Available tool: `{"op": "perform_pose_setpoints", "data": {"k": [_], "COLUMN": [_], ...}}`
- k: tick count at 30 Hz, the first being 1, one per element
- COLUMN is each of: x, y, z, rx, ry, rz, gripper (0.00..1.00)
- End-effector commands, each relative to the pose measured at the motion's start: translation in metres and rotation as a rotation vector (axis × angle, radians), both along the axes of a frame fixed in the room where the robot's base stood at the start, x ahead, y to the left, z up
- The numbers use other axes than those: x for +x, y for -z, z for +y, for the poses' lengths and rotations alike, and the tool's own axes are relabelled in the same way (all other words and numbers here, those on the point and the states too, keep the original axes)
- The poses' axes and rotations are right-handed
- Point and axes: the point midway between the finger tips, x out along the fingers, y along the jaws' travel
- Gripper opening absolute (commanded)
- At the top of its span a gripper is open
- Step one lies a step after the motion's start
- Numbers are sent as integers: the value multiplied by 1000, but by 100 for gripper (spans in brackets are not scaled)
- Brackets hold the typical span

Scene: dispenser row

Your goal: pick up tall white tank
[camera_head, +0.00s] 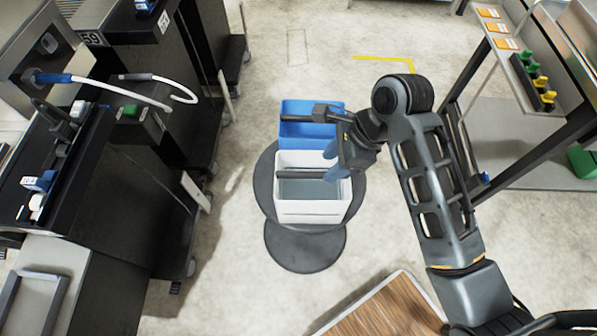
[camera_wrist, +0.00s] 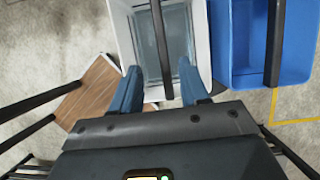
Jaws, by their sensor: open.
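The tall white tank (camera_head: 310,208) stands upright on a round dark base, with a dark handle bar (camera_head: 298,174) across its open top. In the wrist view the white tank (camera_wrist: 122,38) fills the top middle, and its bar (camera_wrist: 160,40) runs in between my fingers. My gripper (camera_head: 338,155) is over the right side of the tank, with its blue fingers apart, one on each side of the bar's end. In the wrist view my gripper (camera_wrist: 158,68) is open and holds nothing. I cannot tell whether a finger touches the bar.
A blue tank (camera_head: 295,144) with a similar bar stands right behind the white one. Dark machines (camera_head: 120,150) with hoses line the left. A metal rack (camera_head: 500,165) stands at the right, and a wooden-topped surface (camera_head: 385,310) is at the front. The floor left of the base is clear.

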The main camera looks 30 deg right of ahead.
Motion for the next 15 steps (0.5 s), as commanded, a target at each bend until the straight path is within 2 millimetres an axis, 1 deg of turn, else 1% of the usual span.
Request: {"op": "perform_pose_setpoints", "data": {"k": [2,5,13,15], "x": [1,3,9,11], "y": [1,7,31,40], "z": [0,3,14,19], "rx": [4,6,6,5], "ry": [6,7,5,4], "rz": [8,10,10,11], "gripper": [45,45,45,45]}}
